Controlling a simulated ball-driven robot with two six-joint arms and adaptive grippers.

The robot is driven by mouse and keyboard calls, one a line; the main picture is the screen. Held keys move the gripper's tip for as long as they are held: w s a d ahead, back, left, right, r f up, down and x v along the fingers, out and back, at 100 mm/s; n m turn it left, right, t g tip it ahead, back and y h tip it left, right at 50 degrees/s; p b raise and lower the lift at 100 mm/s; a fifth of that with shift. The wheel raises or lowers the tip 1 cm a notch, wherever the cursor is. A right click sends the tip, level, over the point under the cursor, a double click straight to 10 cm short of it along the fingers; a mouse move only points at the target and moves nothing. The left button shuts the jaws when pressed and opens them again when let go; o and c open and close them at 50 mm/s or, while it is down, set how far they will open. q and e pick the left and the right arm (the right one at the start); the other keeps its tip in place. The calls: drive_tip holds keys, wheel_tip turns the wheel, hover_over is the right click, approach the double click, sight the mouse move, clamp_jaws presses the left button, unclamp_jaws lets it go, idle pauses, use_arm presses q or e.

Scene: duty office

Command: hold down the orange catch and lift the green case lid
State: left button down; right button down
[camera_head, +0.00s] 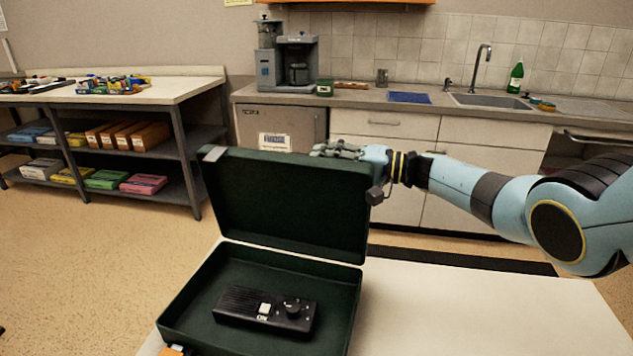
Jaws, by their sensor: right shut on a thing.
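The dark green case (340,305) lies on the white table with its lid (285,200) raised, standing steeply open at the back. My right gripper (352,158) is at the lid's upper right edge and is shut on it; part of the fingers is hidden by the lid. The orange catch (173,351) shows at the bottom of the picture, at the case's front left, partly cut off. A black device (265,308) with a knob and a pale button lies inside the case. My left gripper is not in view.
The white table (480,310) is clear to the right of the case. Behind stands a counter with a coffee machine (288,63), a sink (490,101) and a green bottle (516,76). A shelf bench (150,95) with boxes stands at the left.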

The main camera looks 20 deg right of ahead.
drive_tip(key=w+d+f+m+b, duration=0.2)
drive_tip(key=w+d+m+b, duration=0.2)
drive_tip(key=b, duration=0.6)
drive_tip(key=shift+w+d+f, duration=0.2)
drive_tip(key=shift+w+d, duration=0.25)
drive_tip(key=shift+w, duration=0.65)
